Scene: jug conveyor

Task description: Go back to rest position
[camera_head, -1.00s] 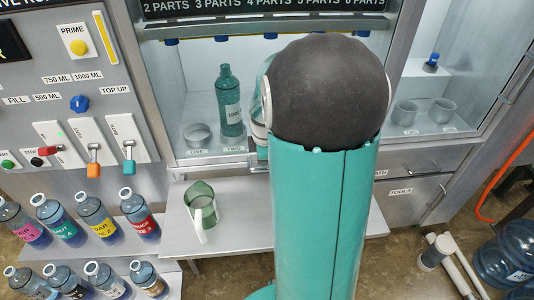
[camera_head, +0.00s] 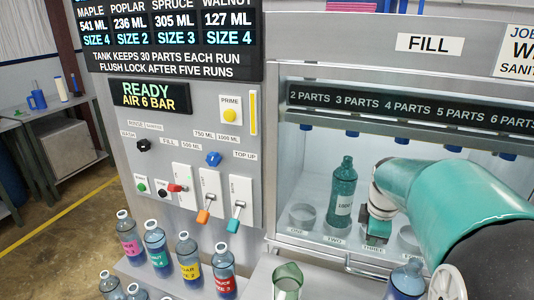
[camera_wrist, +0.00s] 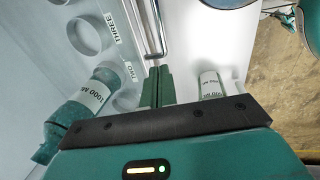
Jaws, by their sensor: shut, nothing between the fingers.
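My gripper (camera_wrist: 159,86) is shut and empty, with its two green fingers together in the wrist view. In the head view my teal arm reaches in from the right, and its wrist end is inside the fill cabinet, right of the bottle; the fingertips are not clear there. A green-blue 1000 ML bottle (camera_head: 342,196) stands upright at the place marked TWO. It also shows in the wrist view (camera_wrist: 80,112), left of my fingers and apart from them.
Empty ring holders (camera_head: 302,215) sit beside the bottle. A cabinet handle rail (camera_wrist: 147,22) lies close to my fingers. A green jug (camera_head: 287,283) stands on the shelf below, near a clear blue bottle (camera_head: 406,280). The control panel (camera_head: 185,150) and labelled bottles (camera_head: 188,257) are left.

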